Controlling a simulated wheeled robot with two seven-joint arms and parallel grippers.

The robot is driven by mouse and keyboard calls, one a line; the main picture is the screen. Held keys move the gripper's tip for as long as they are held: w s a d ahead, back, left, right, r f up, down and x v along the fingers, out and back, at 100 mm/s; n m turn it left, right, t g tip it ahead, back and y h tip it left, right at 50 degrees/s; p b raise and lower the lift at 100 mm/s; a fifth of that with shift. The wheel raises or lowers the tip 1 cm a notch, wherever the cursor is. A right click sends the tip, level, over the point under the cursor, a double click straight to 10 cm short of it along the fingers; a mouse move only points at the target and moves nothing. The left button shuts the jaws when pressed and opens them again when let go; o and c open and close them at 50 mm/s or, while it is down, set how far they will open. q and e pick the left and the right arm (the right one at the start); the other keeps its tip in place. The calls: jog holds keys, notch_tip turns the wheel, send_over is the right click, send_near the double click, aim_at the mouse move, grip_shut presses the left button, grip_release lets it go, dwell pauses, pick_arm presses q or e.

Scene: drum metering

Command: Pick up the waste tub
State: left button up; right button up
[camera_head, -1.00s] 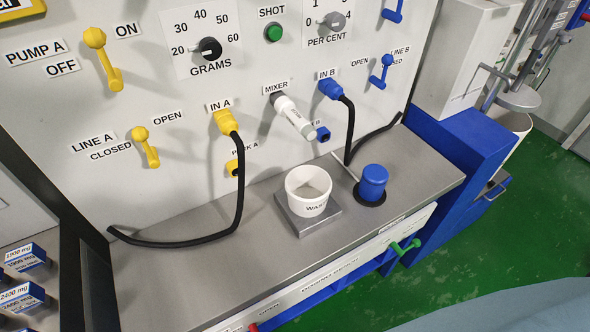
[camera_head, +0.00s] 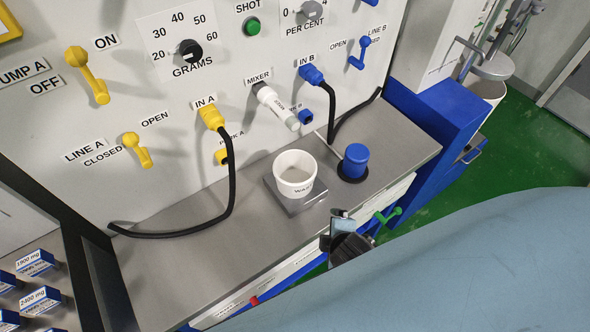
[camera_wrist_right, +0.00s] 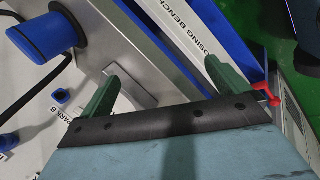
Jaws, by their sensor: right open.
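The waste tub (camera_head: 296,176) is a white, open-topped cup with dark lettering, upright on a square metal plate (camera_head: 308,205) on the bench in the head view. My right gripper (camera_head: 345,238) is at the bench's front edge, below and right of the tub and apart from it. The right wrist view shows its two green fingers (camera_wrist_right: 172,82) spread wide with nothing held between them. I cannot make out the tub in that view. My left gripper is not in view.
A blue cylinder (camera_head: 355,160) stands right of the tub. A black hose (camera_head: 230,190) from the yellow IN A plug lies along the bench's left. The white mixer nozzle (camera_head: 277,108) juts from the panel behind the tub.

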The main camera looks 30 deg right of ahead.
jog(key=w+a+r+n+t+h+p, duration=0.1)
jog(key=w+a+r+n+t, duration=0.2)
jog(key=r+n, duration=0.5)
jog(key=w+a+r+n+t, duration=0.1)
jog(key=w+r+n+t, duration=0.25)
jog(key=n, duration=0.95)
send_near(292, 159)
jog(key=shift+r+t, duration=0.1)
jog(key=shift+t, duration=0.15)
jog(key=b+x, duration=0.1)
jog(key=x, duration=0.4)
jog(key=shift+f, duration=0.25)
jog(key=c, duration=0.7)
